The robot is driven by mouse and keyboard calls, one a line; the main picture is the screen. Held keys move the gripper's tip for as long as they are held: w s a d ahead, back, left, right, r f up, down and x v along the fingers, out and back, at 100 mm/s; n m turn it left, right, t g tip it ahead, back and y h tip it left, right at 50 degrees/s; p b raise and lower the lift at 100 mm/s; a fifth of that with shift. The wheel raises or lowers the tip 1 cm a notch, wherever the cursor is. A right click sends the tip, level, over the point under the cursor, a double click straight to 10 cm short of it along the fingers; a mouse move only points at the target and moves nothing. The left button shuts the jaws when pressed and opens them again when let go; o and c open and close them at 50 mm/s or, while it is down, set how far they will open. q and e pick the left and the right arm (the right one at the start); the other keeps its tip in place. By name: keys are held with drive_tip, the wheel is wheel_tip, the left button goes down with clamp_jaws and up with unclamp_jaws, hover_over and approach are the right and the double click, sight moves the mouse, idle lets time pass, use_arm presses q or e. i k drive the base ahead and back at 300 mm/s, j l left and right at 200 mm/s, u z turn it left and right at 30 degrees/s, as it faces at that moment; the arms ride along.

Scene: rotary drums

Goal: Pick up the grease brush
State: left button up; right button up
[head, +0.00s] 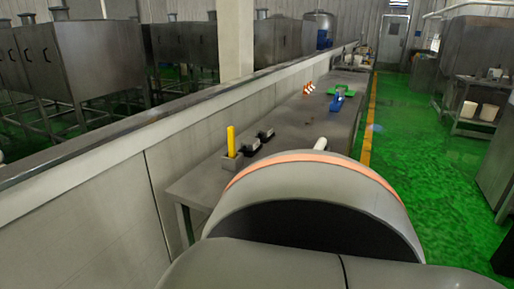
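I cannot clearly make out the grease brush. A yellow upright bar (231,141) stands in a small grey holder (233,161) near the close end of the long grey table (203,185); whether it is the brush's handle I cannot tell. A blue object (337,101) lies farther along the table, its shape too small to name. A short white rod end (320,144) shows just above my own grey body, which hides its lower part. Neither of my grippers is in view.
Two small dark items with pale tops (250,145) sit beside the holder. A green object (342,90) and an orange-and-white object (308,88) lie farther back. A low wall (110,180) runs along the table's left. The green floor (415,150) to the right has free room.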

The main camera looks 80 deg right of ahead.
sight(230, 130)
drive_tip(key=z, duration=1.6)
